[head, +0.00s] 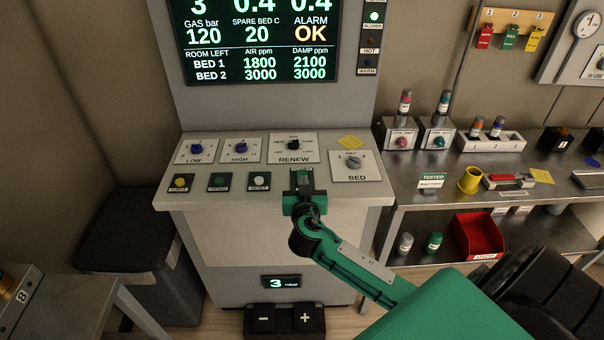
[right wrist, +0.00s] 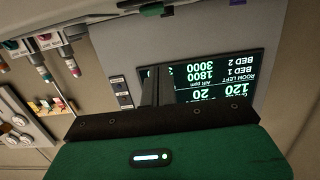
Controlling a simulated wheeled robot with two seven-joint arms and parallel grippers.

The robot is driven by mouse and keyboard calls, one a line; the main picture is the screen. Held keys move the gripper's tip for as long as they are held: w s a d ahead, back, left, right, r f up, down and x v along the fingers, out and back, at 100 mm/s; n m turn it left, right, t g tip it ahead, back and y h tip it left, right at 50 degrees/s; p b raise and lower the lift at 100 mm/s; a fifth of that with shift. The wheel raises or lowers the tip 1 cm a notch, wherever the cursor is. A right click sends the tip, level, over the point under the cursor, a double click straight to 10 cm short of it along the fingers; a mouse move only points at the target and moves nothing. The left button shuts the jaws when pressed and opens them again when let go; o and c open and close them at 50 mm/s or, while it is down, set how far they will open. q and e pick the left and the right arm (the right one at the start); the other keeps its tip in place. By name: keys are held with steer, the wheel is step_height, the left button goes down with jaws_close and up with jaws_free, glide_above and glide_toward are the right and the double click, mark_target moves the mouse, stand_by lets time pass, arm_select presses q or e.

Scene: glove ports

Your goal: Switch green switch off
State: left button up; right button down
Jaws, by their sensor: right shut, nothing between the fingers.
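A small green switch (head: 219,181) sits on a dark plate in the front row of the console's sloped panel, between a yellow one (head: 180,182) and a white one (head: 259,181). Its on or off position is too small to tell. My right gripper (head: 302,180) is shut and empty at the panel's front edge, to the right of the white one. It hides the bit of panel under it, and I cannot tell if it touches. In the right wrist view its fingers (right wrist: 157,88) show close together against the screen. My left gripper is not in view.
Behind the row are blue LOW (head: 196,148) and HIGH (head: 240,148) knobs, the RENEW knob (head: 294,145) and the BED knob (head: 353,161). A screen (head: 262,40) stands above. A metal bench (head: 410,200) with bottles and a red bin (head: 476,236) is at right.

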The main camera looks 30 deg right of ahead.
steer(key=p, duration=0.3)
glide_above(303, 171)
steer(key=v, duration=0.4)
steer(key=shift+w+f, duration=0.1)
steer(key=shift+f, duration=0.4)
step_height(303, 171, down, 3)
steer(key=shift+w+f+p, duration=0.1)
steer(key=shift+w+p, duration=0.1)
steer(key=shift+p, duration=0.55)
steer(key=shift+f, duration=0.65)
